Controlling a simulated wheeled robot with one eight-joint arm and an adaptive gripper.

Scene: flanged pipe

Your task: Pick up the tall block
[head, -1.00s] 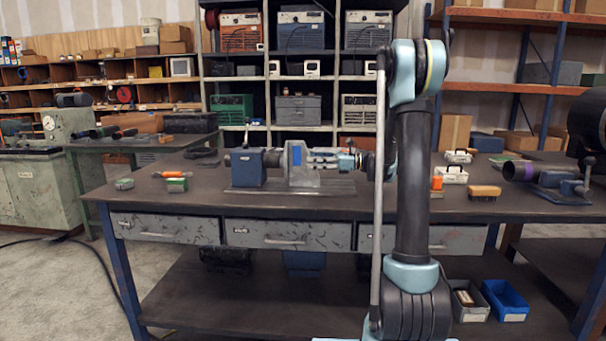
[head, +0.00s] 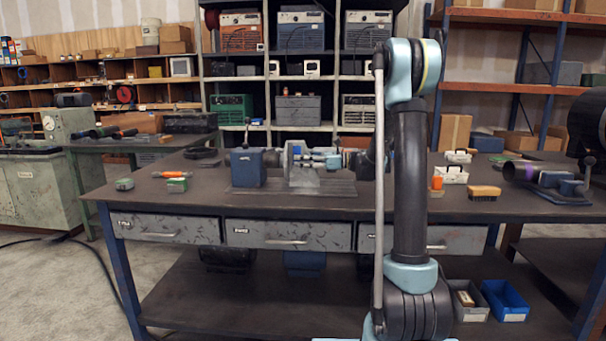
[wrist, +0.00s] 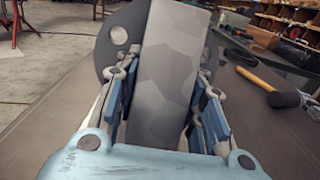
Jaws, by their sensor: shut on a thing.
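The tall block (wrist: 168,80) is a grey, mottled, flat-faced piece that fills the middle of the wrist view. My gripper (wrist: 164,108) has its blue-padded fingers on both sides of it and is shut on it. A round grey flange with holes (wrist: 120,36) shows behind the block. In the head view my gripper (head: 322,159) reaches in from the right beside the flange on the bench. The block is small there and hard to separate from the grey parts around it. Its lower end is hidden in the wrist view.
A blue vise-like block (head: 247,168) stands on a grey base plate left of the flange. A hammer (wrist: 275,92) lies on the bench. An orange-handled tool (head: 170,174) lies at the left. White cases (head: 452,174) and a brush (head: 484,191) lie at the right. The front bench strip is clear.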

